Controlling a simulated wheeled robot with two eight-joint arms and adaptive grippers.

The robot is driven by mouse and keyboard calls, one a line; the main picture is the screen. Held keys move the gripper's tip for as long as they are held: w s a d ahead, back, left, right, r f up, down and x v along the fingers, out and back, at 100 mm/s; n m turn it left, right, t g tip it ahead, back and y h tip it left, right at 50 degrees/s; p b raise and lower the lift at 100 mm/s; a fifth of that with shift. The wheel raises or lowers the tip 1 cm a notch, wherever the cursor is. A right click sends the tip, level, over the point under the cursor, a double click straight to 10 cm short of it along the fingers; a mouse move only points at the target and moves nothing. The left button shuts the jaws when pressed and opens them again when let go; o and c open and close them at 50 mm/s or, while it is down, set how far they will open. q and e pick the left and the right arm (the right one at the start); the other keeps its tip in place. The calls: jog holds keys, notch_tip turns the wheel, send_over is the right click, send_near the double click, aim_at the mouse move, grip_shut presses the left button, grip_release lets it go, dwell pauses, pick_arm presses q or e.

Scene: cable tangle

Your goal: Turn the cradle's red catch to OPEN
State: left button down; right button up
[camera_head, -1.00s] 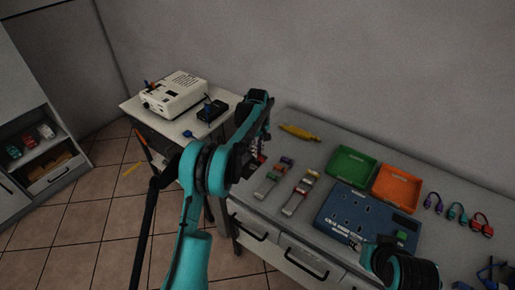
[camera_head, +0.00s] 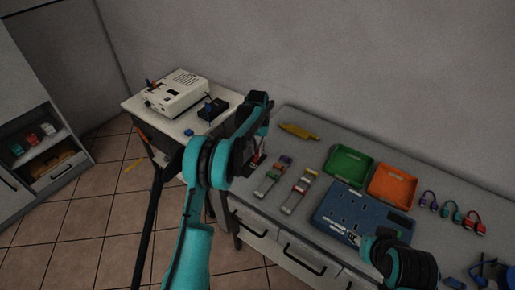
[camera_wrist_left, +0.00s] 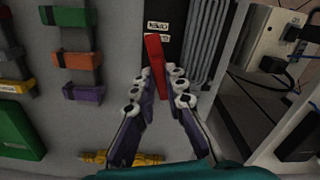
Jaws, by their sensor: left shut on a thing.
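The red catch (camera_wrist_left: 155,58) is a flat lever on the black cradle (camera_wrist_left: 176,14) in the left wrist view. Two white labels sit beside it; the upper one (camera_wrist_left: 157,26) is too small to read surely, and the lower is partly covered by the catch. My left gripper (camera_wrist_left: 166,88) has its purple fingers on either side of the catch's near end and is shut on it. In the head view my left gripper (camera_head: 257,158) is over the bench's left end, and the arm hides most of the cradle.
The bench holds clamp strips (camera_head: 299,190), a yellow piece (camera_head: 299,131), a green tray (camera_head: 349,166), an orange tray (camera_head: 392,187) and a blue panel (camera_head: 349,212). A cart with a white device (camera_head: 178,93) and black box (camera_head: 212,109) stands left. Floor shows between cart and shelf cabinet.

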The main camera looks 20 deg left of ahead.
aim_at(257, 152)
pick_arm(q)
jog(key=shift+m, duration=1.8)
jog(key=shift+p, duration=0.3)
jog(key=c, duration=1.6)
grip_release()
jog(key=shift+o, duration=0.2)
notch_tip(257, 152, up, 12)
jog(key=shift+r, duration=0.1)
